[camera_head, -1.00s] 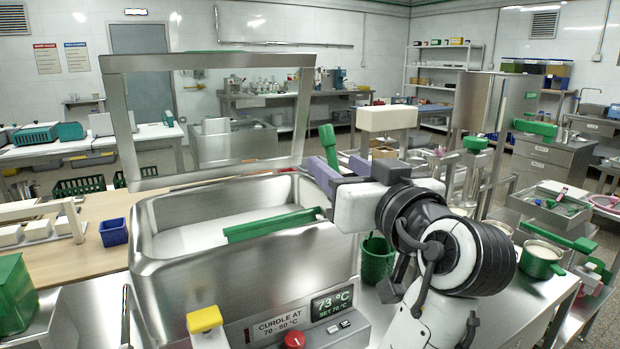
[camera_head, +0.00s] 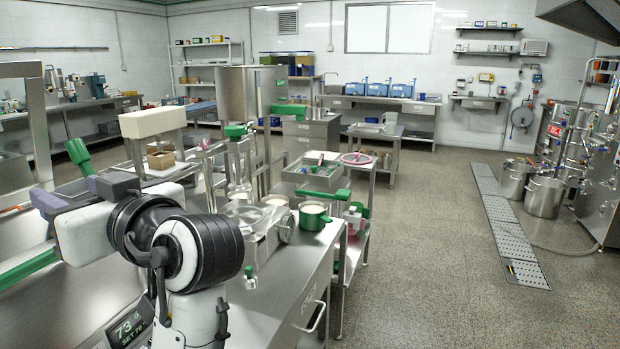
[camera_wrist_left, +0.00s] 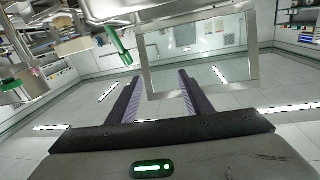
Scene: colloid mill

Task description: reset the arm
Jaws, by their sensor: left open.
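My left arm (camera_head: 175,245) reaches up from the bottom of the head view, with a white and black wrist. My left gripper (camera_head: 62,194) is at the left edge, with purple fingers pointing left above the steel vat bench. In the left wrist view the two dark fingers (camera_wrist_left: 158,95) stand parallel and apart, with nothing between them. A steel frame (camera_wrist_left: 200,52) shows beyond the fingertips, and a green bar (camera_wrist_left: 119,44) is to their upper left. My right gripper is not in view.
A temperature display (camera_head: 131,322) is at the bottom left. The steel bench (camera_head: 275,290) holds a green pot (camera_head: 313,216) at right of my arm. A tray (camera_head: 316,178) and pink ring (camera_head: 356,158) are farther back. The floor (camera_head: 440,270) at right is open, with steel pots (camera_head: 544,196) beyond.

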